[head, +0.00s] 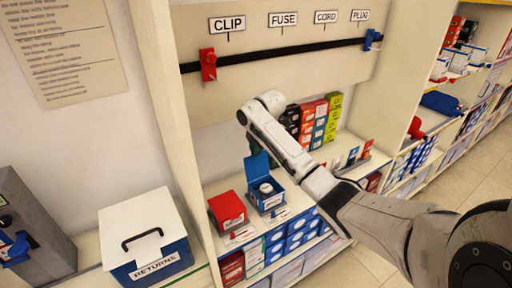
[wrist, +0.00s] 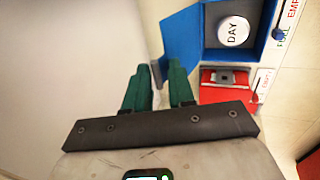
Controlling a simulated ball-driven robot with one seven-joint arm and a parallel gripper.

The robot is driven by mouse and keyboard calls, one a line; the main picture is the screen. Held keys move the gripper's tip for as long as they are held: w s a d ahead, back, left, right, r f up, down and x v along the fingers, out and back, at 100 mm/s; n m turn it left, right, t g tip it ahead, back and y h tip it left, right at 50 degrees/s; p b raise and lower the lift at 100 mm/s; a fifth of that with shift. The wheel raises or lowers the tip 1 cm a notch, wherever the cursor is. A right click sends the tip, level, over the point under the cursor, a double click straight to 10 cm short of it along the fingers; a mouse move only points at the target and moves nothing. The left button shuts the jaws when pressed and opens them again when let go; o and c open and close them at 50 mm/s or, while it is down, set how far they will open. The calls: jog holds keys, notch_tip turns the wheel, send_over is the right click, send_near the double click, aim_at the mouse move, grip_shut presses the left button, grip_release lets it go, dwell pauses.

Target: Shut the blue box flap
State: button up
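The blue box (head: 272,203) stands on the shelf with its flap (head: 257,166) raised at the back. A round white item (head: 266,188) sits inside; in the wrist view it reads DAY (wrist: 234,30). The wrist view shows the blue box's wall (wrist: 268,45) at upper right and the flap (wrist: 182,38) standing out to its left. My gripper (wrist: 158,70) has two green fingers, apart, with nothing clearly held. The fingertips are close to the flap's lower end; I cannot tell if they touch. In the head view, the gripper is largely hidden behind my arm, just above the flap.
A closed red box (head: 228,210) stands left of the blue box, and shows in the wrist view (wrist: 228,78). Colored cartons (head: 318,120) stand behind to the right. A RETURNS bin (head: 150,245) is at lower left. A shelf side panel (head: 165,100) rises at left.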

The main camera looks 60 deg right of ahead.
grip_shut()
dwell(0.4)
